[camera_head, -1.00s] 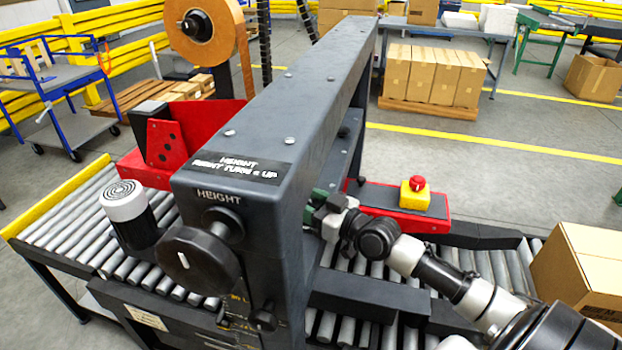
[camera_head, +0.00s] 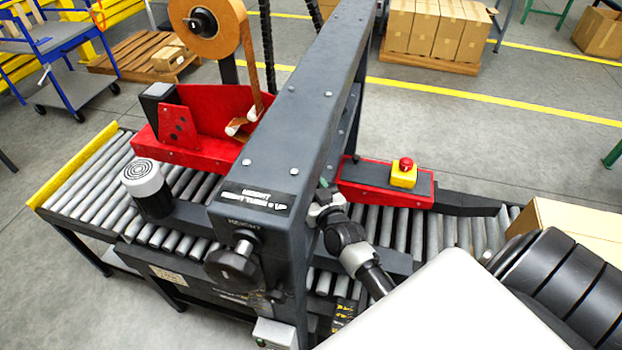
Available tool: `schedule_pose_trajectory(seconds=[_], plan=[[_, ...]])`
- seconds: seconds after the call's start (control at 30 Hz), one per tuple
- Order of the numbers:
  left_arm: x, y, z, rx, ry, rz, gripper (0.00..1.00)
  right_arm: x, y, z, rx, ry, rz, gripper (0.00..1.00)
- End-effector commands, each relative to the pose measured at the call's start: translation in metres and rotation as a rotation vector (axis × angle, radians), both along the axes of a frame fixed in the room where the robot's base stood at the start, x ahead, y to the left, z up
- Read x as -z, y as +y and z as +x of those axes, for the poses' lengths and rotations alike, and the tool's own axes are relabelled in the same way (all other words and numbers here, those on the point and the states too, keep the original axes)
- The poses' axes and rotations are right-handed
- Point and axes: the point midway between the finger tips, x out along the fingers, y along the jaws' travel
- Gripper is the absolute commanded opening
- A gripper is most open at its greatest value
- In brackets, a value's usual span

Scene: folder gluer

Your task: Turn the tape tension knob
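The black frame (camera_head: 300,130) of the machine spans the middle of the head view. A tape roll (camera_head: 234,30) with a dark hub (camera_head: 201,21) stands behind it at the top left. No knob labelled for tape tension is readable. A black round knob (camera_head: 231,264) sits on the frame's front under the HEIGHT label. My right gripper (camera_head: 322,203) is beside the right side of the frame's front post. Its fingers are small and partly hidden, so their opening is unclear. My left gripper is out of view.
A red unit (camera_head: 205,150) with tape and a white-topped cylinder (camera_head: 142,178) stand over the rollers on the left. A yellow box with a red button (camera_head: 404,172) sits on the right red rail. A cardboard box (camera_head: 570,225) is at the right, partly hidden by my arm.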

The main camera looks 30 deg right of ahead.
Motion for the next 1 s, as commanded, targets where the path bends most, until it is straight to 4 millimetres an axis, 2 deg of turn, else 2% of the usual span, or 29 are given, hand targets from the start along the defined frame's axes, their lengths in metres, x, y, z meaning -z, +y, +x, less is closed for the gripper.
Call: schedule_pose_trajectory(seconds=[0.03, 0.2, 0.73, 0.77, 0.8, 0.9, 1.0], plan=[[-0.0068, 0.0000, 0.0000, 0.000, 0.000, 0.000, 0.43, -0.0045, 0.0008, 0.0007, 0.019, -0.003, 0.003, 0.23], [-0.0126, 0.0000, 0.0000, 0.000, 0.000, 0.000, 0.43, -0.0031, 0.0001, 0.0006, 0.061, -0.004, 0.001, 0.23], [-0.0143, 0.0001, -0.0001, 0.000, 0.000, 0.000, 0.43, -0.0019, -0.0004, 0.0009, 0.080, -0.006, -0.002, 0.23], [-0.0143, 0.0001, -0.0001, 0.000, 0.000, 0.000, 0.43, -0.0019, -0.0004, 0.0009, 0.080, -0.006, -0.002, 0.48], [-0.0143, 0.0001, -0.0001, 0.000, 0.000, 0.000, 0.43, -0.0019, -0.0004, 0.0009, 0.080, -0.006, -0.002, 0.54], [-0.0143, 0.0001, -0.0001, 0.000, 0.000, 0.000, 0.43, -0.0016, -0.0004, 0.0008, 0.080, -0.005, -0.002, 0.69], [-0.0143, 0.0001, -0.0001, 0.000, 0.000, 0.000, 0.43, -0.0011, -0.0004, 0.0006, 0.080, -0.004, -0.001, 0.69]])
